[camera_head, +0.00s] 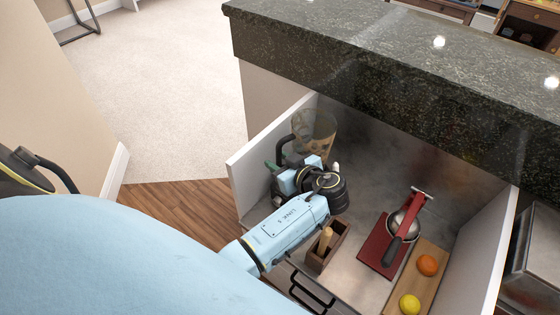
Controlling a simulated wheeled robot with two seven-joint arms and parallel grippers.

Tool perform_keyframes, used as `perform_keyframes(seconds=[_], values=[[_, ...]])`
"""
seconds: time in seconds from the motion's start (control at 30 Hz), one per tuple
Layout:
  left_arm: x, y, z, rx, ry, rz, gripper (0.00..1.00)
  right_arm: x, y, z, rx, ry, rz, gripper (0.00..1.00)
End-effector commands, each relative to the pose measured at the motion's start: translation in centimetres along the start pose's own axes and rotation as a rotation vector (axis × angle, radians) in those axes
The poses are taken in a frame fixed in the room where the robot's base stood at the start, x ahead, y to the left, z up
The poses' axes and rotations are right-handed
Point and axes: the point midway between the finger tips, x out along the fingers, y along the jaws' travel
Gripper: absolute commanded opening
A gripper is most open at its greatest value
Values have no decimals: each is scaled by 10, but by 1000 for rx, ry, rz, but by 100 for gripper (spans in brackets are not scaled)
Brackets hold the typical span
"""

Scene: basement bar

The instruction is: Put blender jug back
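The clear blender jug (316,126), tinted brownish, stands upright at the back left of the open compartment under the counter. A dark curved shape at its left looks like its handle. My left arm reaches in from the lower left. My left gripper (300,168) is right at the jug's near side, low down. My own wrist covers the fingers and the jug's lower part, so I cannot tell whether they touch or grip it. The blender's base cannot be made out. My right gripper is not in view.
A wooden box (333,247) stands just right of my wrist. Farther right are a red citrus press (385,244) and a wooden board (424,284) with an orange and a lemon.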

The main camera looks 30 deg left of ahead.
Motion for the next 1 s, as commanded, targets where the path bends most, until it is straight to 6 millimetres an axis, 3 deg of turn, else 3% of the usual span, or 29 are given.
perform_keyframes(seconds=[0.37,0.8,1.0], values=[[-4,0,-2,0,-1,1,36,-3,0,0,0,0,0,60],[-91,0,-1,0,-3,2,36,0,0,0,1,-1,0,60],[-116,0,-1,0,-2,1,36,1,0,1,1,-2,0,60]])
